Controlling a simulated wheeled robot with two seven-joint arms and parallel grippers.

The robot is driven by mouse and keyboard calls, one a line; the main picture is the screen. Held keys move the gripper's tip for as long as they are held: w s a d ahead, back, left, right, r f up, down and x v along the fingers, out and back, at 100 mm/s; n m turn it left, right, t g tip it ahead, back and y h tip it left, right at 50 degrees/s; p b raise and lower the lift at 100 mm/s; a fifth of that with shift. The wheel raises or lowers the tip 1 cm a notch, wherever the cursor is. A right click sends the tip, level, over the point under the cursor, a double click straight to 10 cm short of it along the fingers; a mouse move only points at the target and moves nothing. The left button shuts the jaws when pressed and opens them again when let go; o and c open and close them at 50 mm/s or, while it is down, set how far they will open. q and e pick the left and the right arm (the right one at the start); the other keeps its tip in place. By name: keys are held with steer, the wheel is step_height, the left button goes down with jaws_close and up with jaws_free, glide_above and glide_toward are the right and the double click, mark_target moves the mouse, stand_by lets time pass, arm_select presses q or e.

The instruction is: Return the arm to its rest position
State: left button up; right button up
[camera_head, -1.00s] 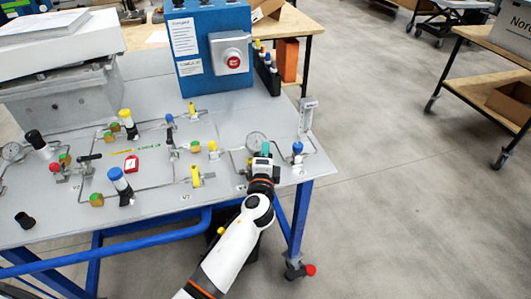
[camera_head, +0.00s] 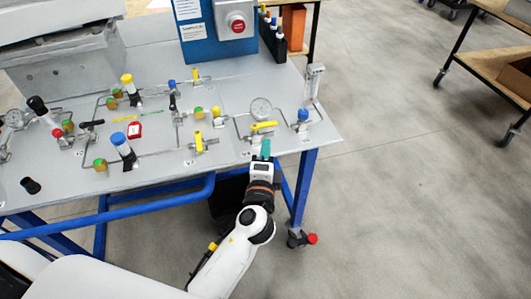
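My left gripper (camera_head: 261,150) is over the front edge of the panel table (camera_head: 225,172), near its right end. Its teal fingertip points toward the panel, just in front of a yellow-handled valve (camera_head: 264,126). I see nothing held, but I cannot tell whether the fingers are apart. My white arm (camera_head: 235,255) runs down from it to the bottom of the picture, outside the table edge. My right gripper is not in view.
A round gauge (camera_head: 261,108), a blue-knobbed valve (camera_head: 303,114) and a clear upright flow meter (camera_head: 314,82) stand close beyond the gripper. A blue table leg (camera_head: 304,188) is right of the arm. Open floor (camera_head: 400,200) lies to the right.

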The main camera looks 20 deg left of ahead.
arm_select(q)
steer(key=shift+s, duration=0.2)
stand_by(0.3)
steer(key=s+f+n+g+h+p, duration=0.1)
steer(key=s+f+g, duration=0.25)
steer(key=f, duration=0.75)
steer(key=s+f+n+g+h, duration=0.15)
steer(key=s+f, duration=0.25)
steer(key=f, duration=0.6)
steer(key=s+f+n+g+h+p, duration=0.1)
steer(key=s+f+g, duration=0.25)
steer(key=f, duration=0.75)
steer(key=s+a+f+n+g, duration=0.2)
steer(key=s+f, duration=0.4)
steer(key=s, duration=0.4)
steer(key=s+a+f+n+g+p, duration=0.1)
steer(key=s+a+f+n+g, duration=0.2)
steer(key=s, duration=0.8)
steer(key=s+a+f+n+g, duration=0.3)
steer(key=s+f+n, duration=0.1)
steer(key=s+f, duration=0.4)
steer(key=s, duration=0.2)
steer(key=shift+s+a+f+n+p, duration=0.15)
steer(key=shift+s+f+n+p, duration=0.15)
steer(key=shift+s+n, duration=0.1)
steer(key=shift+h, duration=0.25)
